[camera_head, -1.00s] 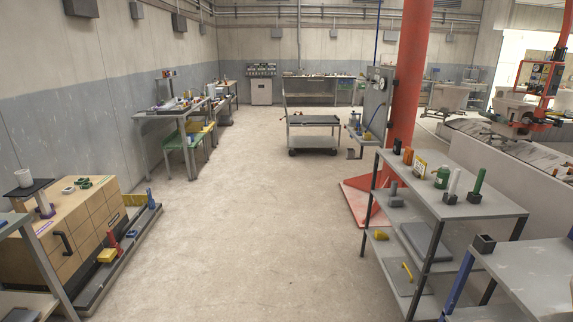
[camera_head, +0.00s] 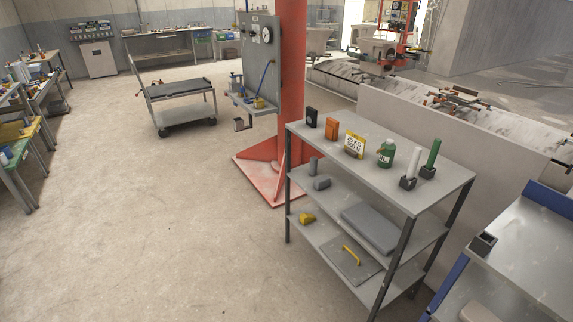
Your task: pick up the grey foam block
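A small grey block (camera_head: 322,183) lies on the middle shelf of the grey shelf rack (camera_head: 437,183), near its left end. It looks like the grey foam block, but its material cannot be told from here. A short grey upright piece (camera_head: 313,164) stands just behind it. A larger flat grey slab (camera_head: 371,229) lies further right on the rack, below the top shelf. My gripper is not in view.
A red column (camera_head: 291,80) stands behind. A cart (camera_head: 182,112) is further back. Floor left of the rack is clear.

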